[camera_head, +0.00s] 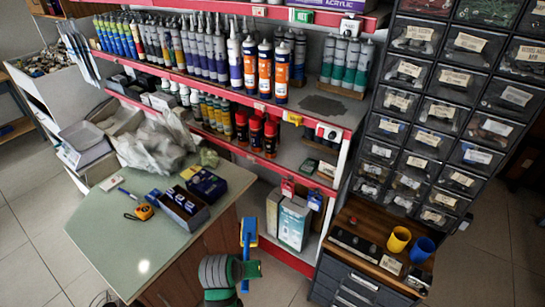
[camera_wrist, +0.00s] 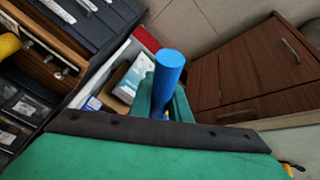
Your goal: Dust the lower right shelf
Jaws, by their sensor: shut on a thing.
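My gripper (camera_head: 246,268) is at the bottom middle of the head view, in front of the shelf unit and right of the green-topped counter. It is shut on a blue tool (camera_head: 249,232), which stands up from the fingers. In the wrist view a blue rounded handle (camera_wrist: 169,72) sticks out between the green fingers (camera_wrist: 165,103); the tool's working end cannot be made out. The red-edged shelf unit holds a right-hand shelf (camera_head: 297,150) with a few small items. A dark grey patch (camera_head: 323,106) lies on the shelf above it.
Tubes and cans crowd the shelves, including red-and-black cans (camera_head: 271,137). A box (camera_head: 293,222) stands low in the unit. The counter (camera_head: 100,235) is on the left with a tape measure (camera_head: 144,211). A drawer cabinet (camera_head: 365,262) with yellow and blue cups stands right.

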